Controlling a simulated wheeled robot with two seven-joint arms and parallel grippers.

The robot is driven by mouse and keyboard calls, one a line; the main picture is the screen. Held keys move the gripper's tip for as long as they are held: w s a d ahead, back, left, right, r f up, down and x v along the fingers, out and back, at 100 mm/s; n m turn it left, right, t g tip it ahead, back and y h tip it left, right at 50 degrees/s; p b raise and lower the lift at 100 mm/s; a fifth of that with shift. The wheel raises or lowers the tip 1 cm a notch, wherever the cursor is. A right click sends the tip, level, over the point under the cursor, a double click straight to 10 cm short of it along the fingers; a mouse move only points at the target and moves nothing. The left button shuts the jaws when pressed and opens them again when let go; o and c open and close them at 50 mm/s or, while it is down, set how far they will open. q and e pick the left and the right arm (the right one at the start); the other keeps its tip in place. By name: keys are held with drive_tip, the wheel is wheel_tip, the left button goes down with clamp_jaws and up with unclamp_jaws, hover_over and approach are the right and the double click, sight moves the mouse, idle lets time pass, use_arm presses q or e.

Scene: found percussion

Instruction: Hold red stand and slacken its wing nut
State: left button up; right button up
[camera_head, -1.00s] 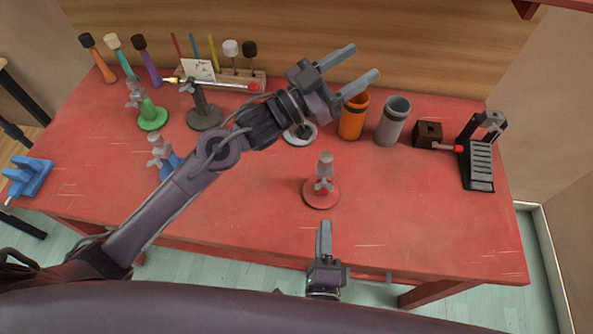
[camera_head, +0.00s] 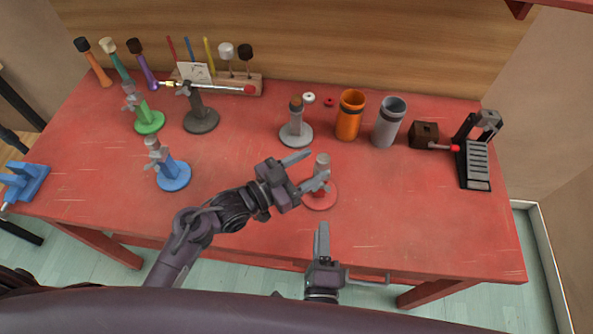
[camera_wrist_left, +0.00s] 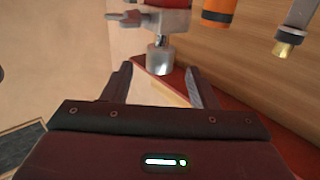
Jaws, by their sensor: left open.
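The red stand (camera_head: 320,200) has a round red base and a short grey post (camera_head: 322,160), upright near the table's front middle. In the left wrist view, its grey post (camera_wrist_left: 160,59) and wing nut (camera_wrist_left: 150,20) show ahead of the fingers. My left gripper (camera_head: 308,170) is open beside the post, its fingers pointing at it. In the head view, the fingers partly hide the post and wing nut, and I cannot tell whether they touch. My right gripper (camera_head: 322,232) is low at the table's front edge, apart from the stand; its jaw opening is unclear.
A blue stand (camera_head: 172,176), green stand (camera_head: 150,123), dark stand (camera_head: 201,120) and grey stand (camera_head: 296,136) stand around. An orange cup (camera_head: 349,116) and grey cup (camera_head: 387,125) stand behind. The red table (camera_head: 420,210) is clear at front right.

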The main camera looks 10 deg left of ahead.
sight(317, 163)
use_arm(q)
drive_tip(key=shift+x, duration=2)
drive_tip(key=shift+c, duration=0.4)
clamp_jaws()
